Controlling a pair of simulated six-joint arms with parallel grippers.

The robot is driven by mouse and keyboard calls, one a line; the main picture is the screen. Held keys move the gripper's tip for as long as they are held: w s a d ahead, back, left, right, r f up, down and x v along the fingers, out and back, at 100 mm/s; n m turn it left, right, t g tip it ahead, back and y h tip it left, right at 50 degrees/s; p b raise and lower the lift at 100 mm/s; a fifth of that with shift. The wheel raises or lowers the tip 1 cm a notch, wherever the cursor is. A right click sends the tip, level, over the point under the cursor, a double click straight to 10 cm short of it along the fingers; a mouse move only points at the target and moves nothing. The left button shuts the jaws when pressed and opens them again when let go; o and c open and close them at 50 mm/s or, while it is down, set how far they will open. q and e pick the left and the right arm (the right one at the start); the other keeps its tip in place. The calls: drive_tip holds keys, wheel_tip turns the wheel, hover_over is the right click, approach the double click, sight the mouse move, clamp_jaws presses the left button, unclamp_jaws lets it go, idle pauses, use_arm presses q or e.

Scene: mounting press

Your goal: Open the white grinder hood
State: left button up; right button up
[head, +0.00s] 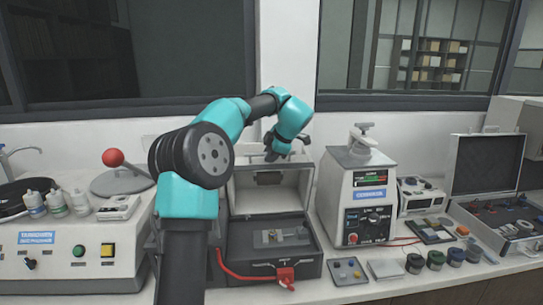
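The white hood (270,200) stands raised at the back of a dark grey box-shaped machine (297,271) in the middle of the bench. The machine's inside shows below it, with a grey plate holding a small fixture (281,238). My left arm arches over from the left, and my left gripper (277,153) is at the hood's top edge. Its fingers are small and partly hidden, so I cannot tell whether they are apart or closed on the edge. My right gripper is not in view.
A red clamp-like part with a red cable (286,275) sits at the machine's front. A white press unit (358,195) stands close on the right. A polisher (60,262) with bottles is on the left. Small pots (415,263) and an open case (485,165) are farther right.

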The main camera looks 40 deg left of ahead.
use_arm(q)
drive_tip(key=shift+o, duration=0.5)
drive_tip(key=v, duration=1.7)
drive_tip(key=shift+r, duration=0.15)
drive_tip(key=shift+s+d, duration=0.1)
drive_tip(key=shift+d, duration=0.05)
